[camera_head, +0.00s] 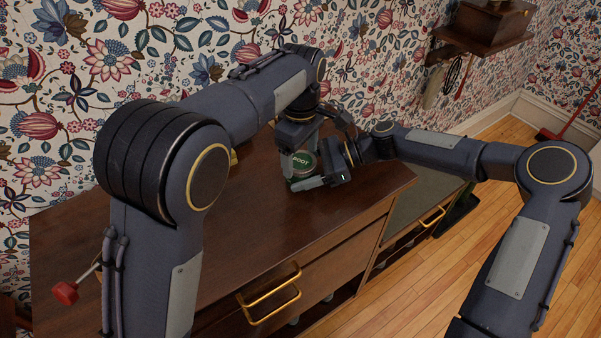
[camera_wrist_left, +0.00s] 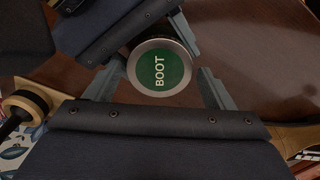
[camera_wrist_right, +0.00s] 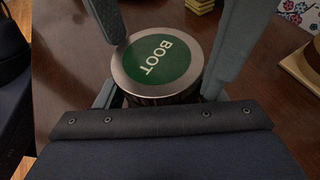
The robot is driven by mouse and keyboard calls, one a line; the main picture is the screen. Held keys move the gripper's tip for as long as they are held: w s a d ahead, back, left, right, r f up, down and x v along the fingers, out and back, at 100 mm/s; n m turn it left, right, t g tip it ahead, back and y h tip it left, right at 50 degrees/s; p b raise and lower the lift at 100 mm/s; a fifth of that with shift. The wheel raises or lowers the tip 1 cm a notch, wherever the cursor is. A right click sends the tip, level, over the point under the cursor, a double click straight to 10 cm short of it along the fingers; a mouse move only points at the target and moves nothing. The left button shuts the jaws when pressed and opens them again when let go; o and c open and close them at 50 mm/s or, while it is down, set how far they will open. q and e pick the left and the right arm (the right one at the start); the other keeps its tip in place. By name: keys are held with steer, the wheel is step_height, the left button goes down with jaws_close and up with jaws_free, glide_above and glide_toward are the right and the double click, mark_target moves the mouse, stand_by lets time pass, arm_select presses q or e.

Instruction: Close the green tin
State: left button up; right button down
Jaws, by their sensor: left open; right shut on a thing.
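The round tin (camera_wrist_right: 160,95) stands upright on the dark wooden top. Its green lid (camera_wrist_left: 160,68), with a silver rim and the word BOOT, lies flat over the tin's mouth. I cannot tell whether the lid is fully seated. My right gripper (camera_head: 322,172) comes in low from the right and is shut on the tin's body, below the lid. My left gripper (camera_wrist_left: 164,85) is above the tin, open, with its fingers on either side of the lid and apart from it. In the head view the lid (camera_head: 303,160) is partly hidden by both grippers.
The wooden cabinet top (camera_head: 255,215) has clear room in front and left of the tin. A drawer with a brass handle (camera_head: 270,293) is below. Yellow blocks (camera_wrist_right: 200,5) lie behind the tin. A wooden round-edged item (camera_wrist_right: 300,66) lies to one side.

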mark_target(300, 161)
arm_select(q)
steer(key=shift+c, duration=0.3)
steer(key=c, duration=0.7)
steer(key=o, duration=1)
steer(key=shift+o, duration=0.2)
steer(key=shift+r, duration=2.3)
